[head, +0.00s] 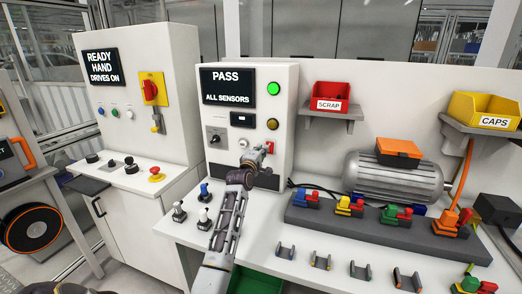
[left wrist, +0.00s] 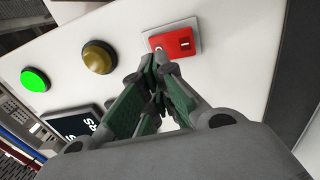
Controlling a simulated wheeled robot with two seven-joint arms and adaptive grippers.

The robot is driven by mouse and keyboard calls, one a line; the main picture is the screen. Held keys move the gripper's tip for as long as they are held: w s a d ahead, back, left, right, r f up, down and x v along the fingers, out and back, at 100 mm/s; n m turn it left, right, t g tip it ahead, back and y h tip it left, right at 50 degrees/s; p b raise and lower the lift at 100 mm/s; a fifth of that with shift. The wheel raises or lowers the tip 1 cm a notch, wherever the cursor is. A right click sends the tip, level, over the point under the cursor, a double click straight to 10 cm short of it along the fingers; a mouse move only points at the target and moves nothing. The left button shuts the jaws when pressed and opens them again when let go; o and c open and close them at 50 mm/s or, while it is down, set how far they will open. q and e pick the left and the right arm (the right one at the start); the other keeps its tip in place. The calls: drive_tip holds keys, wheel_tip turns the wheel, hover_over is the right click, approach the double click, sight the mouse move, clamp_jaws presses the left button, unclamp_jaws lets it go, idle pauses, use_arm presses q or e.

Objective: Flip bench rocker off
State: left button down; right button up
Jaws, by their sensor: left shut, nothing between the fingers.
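The bench rocker (head: 270,147) is a red switch on a pale plate, on the front of the white bench panel (head: 284,106) under two round lamps. In the left wrist view the red rocker (left wrist: 178,42) shows a white mark at each end. My left gripper (head: 257,157) is shut and empty, just in front of the panel by the rocker. In the left wrist view its closed fingertips (left wrist: 160,62) overlap the lower left edge of the rocker plate. I cannot tell whether they touch it. My right gripper is not in view.
The green lamp (head: 274,88) looks lit above the amber lamp (head: 273,124). The display (head: 228,87) reads PASS, ALL SENSORS. A black selector knob (head: 215,138) is to the left. A motor (head: 396,177) and a dark rack (head: 380,226) of coloured parts occupy the bench at right.

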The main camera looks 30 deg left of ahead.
use_arm(q)
drive_tip(key=r+v, duration=0.2)
drive_tip(key=v, duration=0.8)
drive_tip(key=shift+s+r+b, duration=0.3)
drive_tip(key=shift+s, duration=0.05)
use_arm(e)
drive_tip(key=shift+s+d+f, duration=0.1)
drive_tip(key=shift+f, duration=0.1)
use_arm(q)
drive_tip(key=shift+d, duration=0.1)
idle(0.5)
drive_tip(key=shift+f, duration=0.1)
